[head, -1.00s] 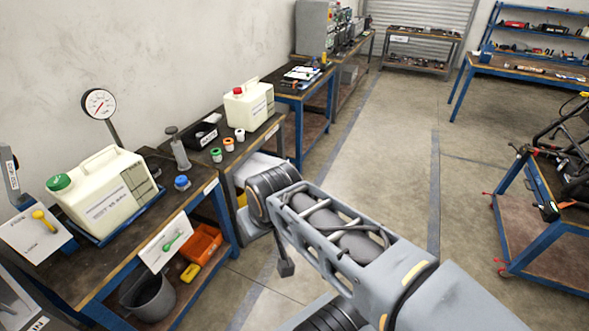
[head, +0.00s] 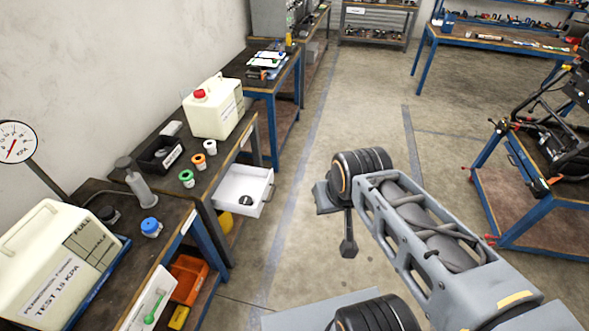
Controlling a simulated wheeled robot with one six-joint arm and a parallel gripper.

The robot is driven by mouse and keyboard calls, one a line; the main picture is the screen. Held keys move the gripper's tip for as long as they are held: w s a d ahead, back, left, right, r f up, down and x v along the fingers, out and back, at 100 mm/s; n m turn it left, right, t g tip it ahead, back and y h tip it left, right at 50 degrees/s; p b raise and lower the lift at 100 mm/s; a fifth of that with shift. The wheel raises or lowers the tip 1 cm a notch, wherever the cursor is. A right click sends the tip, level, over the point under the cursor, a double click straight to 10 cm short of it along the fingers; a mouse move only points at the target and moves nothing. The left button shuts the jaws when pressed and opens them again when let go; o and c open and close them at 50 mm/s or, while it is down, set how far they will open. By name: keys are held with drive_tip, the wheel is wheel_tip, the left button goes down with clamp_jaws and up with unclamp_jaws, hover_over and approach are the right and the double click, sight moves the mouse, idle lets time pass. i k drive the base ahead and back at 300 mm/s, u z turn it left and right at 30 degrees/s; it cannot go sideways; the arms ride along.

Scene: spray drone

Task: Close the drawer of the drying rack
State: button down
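A white drawer (head: 236,183) sticks out open from under the bench, toward the aisle. A small dark item shows at its near side; I cannot tell whether it lies inside or is fixed to it. My arm reaches in from the lower right, its dark round joint to the right of the drawer and apart from it. A dark end piece, apparently part of my gripper (head: 348,248), hangs below that joint. The fingers are mostly hidden behind the arm, so their opening does not show.
A jug with a red cap (head: 214,112) and small capped pots stand on the bench above the drawer. A larger jug (head: 50,260) stands at the lower left. An orange bin (head: 189,279) sits on the lower shelf. Floor between drawer and arm is clear.

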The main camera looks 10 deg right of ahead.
sight(241, 180)
drive_tip(key=u, duration=0.1)
drive_tip(key=i, duration=1)
drive_tip(key=u, duration=0.6)
